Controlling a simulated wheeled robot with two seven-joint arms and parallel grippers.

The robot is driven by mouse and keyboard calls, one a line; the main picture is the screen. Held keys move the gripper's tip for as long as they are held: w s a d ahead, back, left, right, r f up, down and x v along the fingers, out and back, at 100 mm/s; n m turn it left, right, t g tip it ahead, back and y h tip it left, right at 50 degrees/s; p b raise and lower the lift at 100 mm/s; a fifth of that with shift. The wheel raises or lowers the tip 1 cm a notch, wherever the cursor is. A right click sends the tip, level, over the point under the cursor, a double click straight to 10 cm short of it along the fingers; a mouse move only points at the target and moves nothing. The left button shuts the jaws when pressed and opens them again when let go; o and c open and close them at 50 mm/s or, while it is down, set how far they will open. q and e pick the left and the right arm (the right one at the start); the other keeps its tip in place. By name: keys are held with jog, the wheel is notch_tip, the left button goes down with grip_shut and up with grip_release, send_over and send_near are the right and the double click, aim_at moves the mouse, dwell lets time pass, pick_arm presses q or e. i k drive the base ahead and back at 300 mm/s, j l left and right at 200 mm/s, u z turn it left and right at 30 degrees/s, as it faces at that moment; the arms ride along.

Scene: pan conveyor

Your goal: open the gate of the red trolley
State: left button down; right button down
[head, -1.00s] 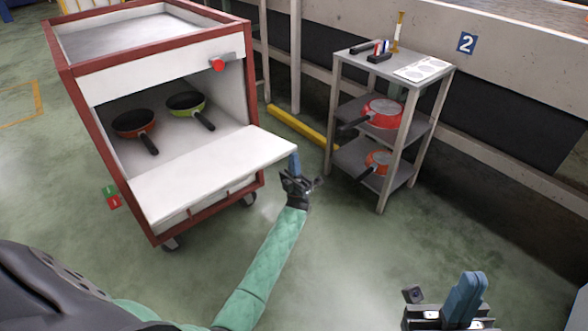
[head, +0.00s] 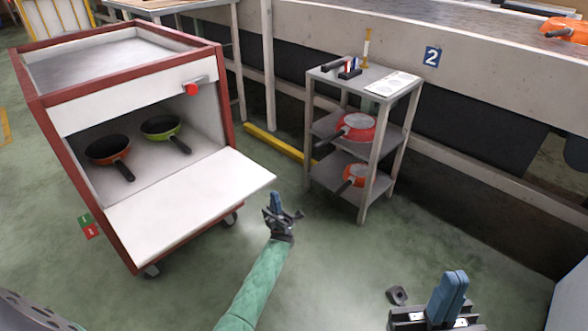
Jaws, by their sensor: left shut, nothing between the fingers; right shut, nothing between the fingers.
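The red trolley (head: 228,115) stands at the left, with a red-framed body and white panels. Its white gate (head: 190,205) is folded down and sticks out from the front like a shelf, leaving the compartment open. A red knob on a grey latch (head: 191,89) sits on the panel above the opening. My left gripper (head: 277,203) is shut and empty, just beyond the gate's right corner, with a small gap visible between them. My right gripper (head: 449,290) is shut and empty at the bottom right, far from the trolley.
An orange pan (head: 106,149) and a green pan (head: 161,128) lie inside the trolley. A grey shelf rack (head: 366,190) with red pans stands right of it, before the conveyor (head: 500,85). A yellow floor bar (head: 265,143) lies behind.

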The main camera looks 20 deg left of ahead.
aim_at(153, 219)
jog(key=k+l, duration=0.3)
jog(key=k, duration=0.15)
jog(key=k+l, duration=0.35)
jog(key=k, duration=0.1)
